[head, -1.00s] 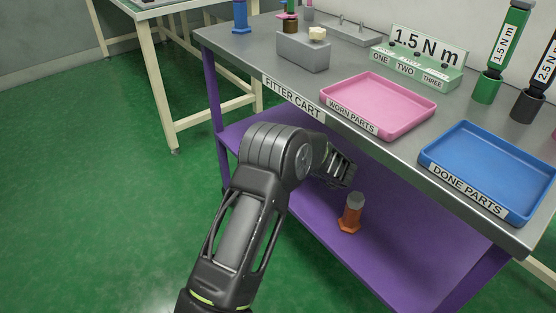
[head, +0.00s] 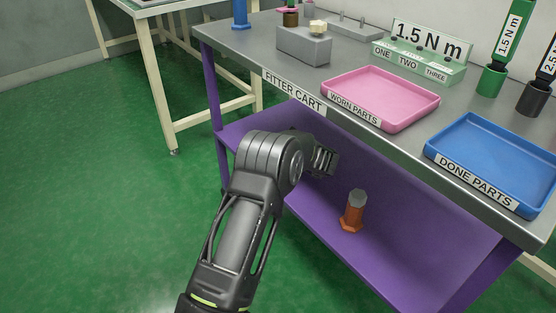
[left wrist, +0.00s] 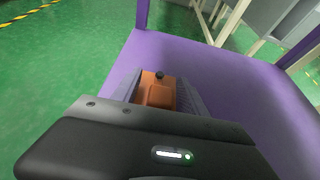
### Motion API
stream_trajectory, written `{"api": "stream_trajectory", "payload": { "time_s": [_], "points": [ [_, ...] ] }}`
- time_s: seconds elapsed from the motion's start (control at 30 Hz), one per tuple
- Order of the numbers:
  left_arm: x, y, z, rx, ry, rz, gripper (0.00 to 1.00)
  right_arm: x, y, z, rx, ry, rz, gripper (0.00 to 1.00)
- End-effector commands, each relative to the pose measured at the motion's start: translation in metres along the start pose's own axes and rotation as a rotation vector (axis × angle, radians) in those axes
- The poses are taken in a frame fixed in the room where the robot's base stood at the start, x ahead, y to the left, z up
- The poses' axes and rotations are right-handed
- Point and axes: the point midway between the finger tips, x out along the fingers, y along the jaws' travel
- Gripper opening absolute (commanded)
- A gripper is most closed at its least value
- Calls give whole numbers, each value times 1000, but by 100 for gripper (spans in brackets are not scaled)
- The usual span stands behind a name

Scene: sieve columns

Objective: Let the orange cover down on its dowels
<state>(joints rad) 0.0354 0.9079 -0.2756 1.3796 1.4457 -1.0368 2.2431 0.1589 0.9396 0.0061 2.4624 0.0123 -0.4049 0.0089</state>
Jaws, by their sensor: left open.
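An orange piece (head: 352,221) with a wide foot and a grey top stands upright on the purple lower shelf (head: 400,240). My left gripper (head: 326,163) is over the shelf, up and left of that piece and apart from it in the head view. In the left wrist view an orange block (left wrist: 157,93) with a small dark knob shows between the two open fingers of my left gripper (left wrist: 157,100). I cannot tell whether it is the same piece, or whether the fingers touch it. No dowels show under it. My right gripper is out of view.
The grey cart top (head: 250,52) overhangs the shelf. On it are a pink tray (head: 380,98), a blue tray (head: 495,160), a grey block (head: 303,45) and a plate with upright pins (head: 355,28). A purple leg (head: 211,90) stands left of my arm.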

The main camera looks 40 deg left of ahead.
Motion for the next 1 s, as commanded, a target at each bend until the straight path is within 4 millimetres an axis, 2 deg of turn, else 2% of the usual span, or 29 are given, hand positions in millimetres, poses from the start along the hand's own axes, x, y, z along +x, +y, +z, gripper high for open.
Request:
{"api": "stream_trajectory", "payload": {
  "time_s": [0.5,1.0],
  "points": [
    [-1,0,0,0,0,0,51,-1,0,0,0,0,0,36],
    [-1,0,0,0,0,0,10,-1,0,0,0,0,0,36]
  ]
}}
